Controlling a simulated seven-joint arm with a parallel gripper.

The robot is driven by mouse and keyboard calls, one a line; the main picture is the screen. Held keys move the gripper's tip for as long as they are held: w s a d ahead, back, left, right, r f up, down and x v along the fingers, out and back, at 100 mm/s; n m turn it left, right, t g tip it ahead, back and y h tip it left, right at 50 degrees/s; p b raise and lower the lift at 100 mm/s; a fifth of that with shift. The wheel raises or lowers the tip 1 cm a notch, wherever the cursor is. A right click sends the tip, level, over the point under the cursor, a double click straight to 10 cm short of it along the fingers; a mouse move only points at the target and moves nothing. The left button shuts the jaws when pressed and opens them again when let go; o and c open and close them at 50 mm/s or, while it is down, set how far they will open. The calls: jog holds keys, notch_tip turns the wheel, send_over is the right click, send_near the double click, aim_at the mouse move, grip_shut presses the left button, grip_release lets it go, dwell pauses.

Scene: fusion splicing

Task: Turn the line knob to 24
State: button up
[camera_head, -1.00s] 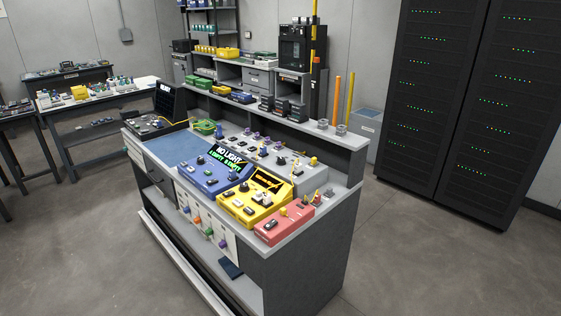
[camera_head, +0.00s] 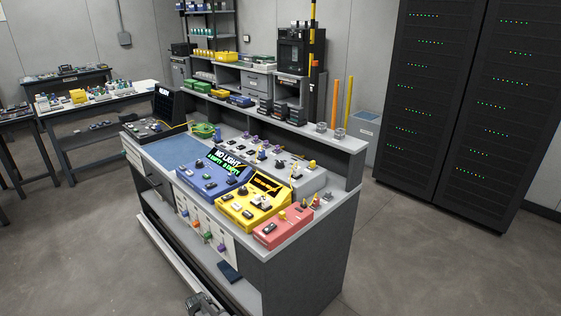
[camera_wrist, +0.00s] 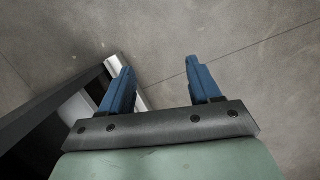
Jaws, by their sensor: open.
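The workbench (camera_head: 300,240) carries a blue unit (camera_head: 207,187) whose screen (camera_head: 226,160) reads "NO LIGHT", with smaller text below. A yellow unit (camera_head: 232,213) with a dark, orange-lettered display (camera_head: 265,186) stands to its right, and a red unit (camera_head: 270,239) at the right end. The units have small dark knobs; I cannot read which one is the line knob or its setting. My gripper (camera_wrist: 160,68) is open and empty, its two blue fingers spread over bare floor in the wrist view. In the head view only a metallic part of my arm shows at the bottom edge, below the bench front.
A grey panel (camera_head: 290,176) with several small parts lies behind the units. A blue mat (camera_head: 174,150) is on the bench's left half. A raised shelf (camera_head: 335,148) runs along the back. Black server racks (camera_head: 450,110) stand at the right. Floor in front is clear.

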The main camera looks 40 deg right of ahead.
jog(key=w+d+r+m+t, duration=0.1)
jog(key=w+d+r+t, duration=0.1)
jog(key=w+d+r, duration=0.5)
jog(key=w+d+r+m+t, duration=0.1)
jog(key=w+d+r, duration=0.2)
jog(key=w+r, duration=0.8)
jog(key=w+d+r+m+t, duration=0.1)
jog(key=w+d+r+t, duration=0.1)
jog(key=w+d+r, duration=0.55)
notch_tip(320, 180, up, 30)
jog(key=n+t+h, duration=0.1)
jog(key=t+h, duration=0.1)
jog(key=h, duration=0.1)
send_over(280, 162)
jog(key=s+a, duration=0.2)
jog(key=s, duration=0.3)
jog(key=x, duration=1.3)
jog(key=shift+s+a+f, duration=0.15)
jog(key=shift+a+f, duration=0.05)
jog(key=shift+f, duration=0.15)
jog(key=shift+c, duration=0.3)
jog(key=c, duration=1)
